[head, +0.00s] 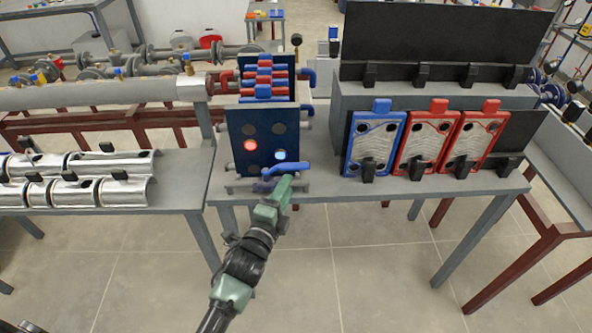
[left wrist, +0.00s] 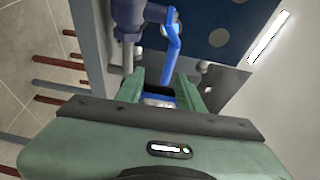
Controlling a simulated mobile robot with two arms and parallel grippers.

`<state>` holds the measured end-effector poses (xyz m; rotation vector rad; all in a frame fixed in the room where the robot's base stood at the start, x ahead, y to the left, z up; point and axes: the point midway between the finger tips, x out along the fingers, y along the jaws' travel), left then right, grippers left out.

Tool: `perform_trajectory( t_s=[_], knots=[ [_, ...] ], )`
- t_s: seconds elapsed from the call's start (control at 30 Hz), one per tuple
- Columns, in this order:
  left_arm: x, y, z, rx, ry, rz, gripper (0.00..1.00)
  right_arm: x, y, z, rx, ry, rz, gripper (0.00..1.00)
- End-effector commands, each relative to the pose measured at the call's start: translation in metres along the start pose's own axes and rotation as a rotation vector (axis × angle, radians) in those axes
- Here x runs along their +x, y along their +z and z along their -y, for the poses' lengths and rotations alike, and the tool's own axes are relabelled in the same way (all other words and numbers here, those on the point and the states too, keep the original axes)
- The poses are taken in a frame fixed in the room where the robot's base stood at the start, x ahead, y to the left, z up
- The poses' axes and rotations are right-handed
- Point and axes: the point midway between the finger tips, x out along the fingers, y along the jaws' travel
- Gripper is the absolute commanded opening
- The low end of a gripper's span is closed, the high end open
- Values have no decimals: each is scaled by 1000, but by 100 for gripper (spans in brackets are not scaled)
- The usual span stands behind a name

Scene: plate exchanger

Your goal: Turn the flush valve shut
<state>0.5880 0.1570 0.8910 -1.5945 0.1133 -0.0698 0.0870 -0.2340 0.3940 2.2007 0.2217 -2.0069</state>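The flush valve has a bright blue lever handle (head: 287,168) and a dark purple-blue body (head: 265,186), low in front of the blue plate exchanger (head: 233,150). In the left wrist view the lever (left wrist: 172,45) runs from the valve body (left wrist: 130,14) down toward my gripper. My left gripper (head: 281,184) is at the lever, in front of the exchanger. In the left wrist view its green fingers (left wrist: 160,84) stand apart, with the lever's lower end near the gap between them. Whether they touch it is hidden. My right gripper is out of view.
The exchanger stands on a grey bench (head: 420,194). To its right, one blue-framed plate (head: 374,146) and two red-framed plates stand in a rack. Silver half-shells (head: 75,190) lie on the left bench. The floor in front is clear.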

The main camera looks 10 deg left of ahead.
Motion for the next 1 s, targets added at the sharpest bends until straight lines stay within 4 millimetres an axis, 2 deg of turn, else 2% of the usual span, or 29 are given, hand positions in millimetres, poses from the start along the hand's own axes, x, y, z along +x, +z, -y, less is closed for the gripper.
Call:
perform_trajectory(
  t_s=[0.03,0.13,0.4,0.6,0.97,1.0],
  knots=[
    [2,0,8,18,-19,1,37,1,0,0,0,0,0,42],
    [10,0,16,33,-31,1,37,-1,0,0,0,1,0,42],
    [52,0,16,29,-29,0,37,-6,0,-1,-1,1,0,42],
    [74,0,15,28,-27,0,37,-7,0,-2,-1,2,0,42],
    [79,0,15,27,-26,0,37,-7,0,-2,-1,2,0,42],
    [79,0,15,27,-26,0,26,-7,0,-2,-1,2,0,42]
  ],
)
